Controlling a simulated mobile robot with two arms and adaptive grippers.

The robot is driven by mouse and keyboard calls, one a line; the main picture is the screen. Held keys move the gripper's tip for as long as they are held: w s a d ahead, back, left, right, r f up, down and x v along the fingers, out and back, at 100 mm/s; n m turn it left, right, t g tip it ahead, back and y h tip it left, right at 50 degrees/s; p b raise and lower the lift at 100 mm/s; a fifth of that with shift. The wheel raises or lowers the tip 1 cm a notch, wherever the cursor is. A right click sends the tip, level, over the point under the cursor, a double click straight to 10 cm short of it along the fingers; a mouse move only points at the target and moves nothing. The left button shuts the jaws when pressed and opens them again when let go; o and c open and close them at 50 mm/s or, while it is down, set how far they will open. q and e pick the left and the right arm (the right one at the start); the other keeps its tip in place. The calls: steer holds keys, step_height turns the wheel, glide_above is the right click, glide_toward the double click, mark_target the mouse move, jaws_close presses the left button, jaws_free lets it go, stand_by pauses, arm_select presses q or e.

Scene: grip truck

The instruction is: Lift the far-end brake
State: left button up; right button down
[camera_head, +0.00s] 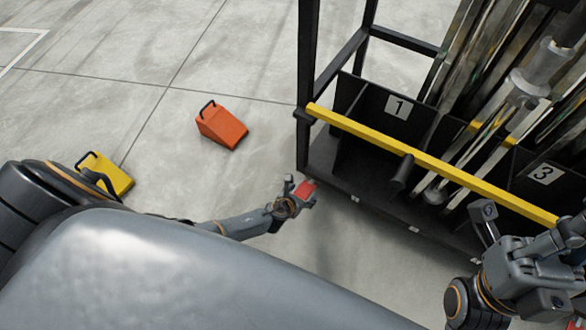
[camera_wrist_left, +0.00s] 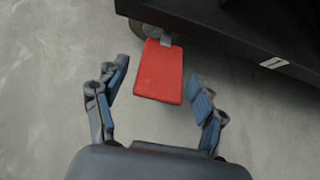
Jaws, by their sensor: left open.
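The far-end brake is a flat red pedal (camera_head: 307,187) low at the near left corner of the black truck (camera_head: 330,150). In the left wrist view the pedal (camera_wrist_left: 159,72) hangs from a small grey bracket beside a wheel at the truck's edge. My left gripper (camera_head: 298,190) is open at the pedal. In the left wrist view its two blue-padded fingers (camera_wrist_left: 158,84) stand on either side of the pedal's free end, with a gap on each side. My right gripper (camera_head: 528,225) is at the lower right, in front of the truck; its jaw opening is unclear.
A yellow bar (camera_head: 430,162) runs along the truck's front, above bays marked 1 and 3 holding long metal parts. An orange wedge block (camera_head: 221,126) and a yellow one (camera_head: 108,176) lie on the concrete floor to the left. The floor between the orange block and the truck is clear.

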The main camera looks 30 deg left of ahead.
arm_select(q)
steer(key=v, duration=1.1)
steer(key=shift+s+d, duration=0.1)
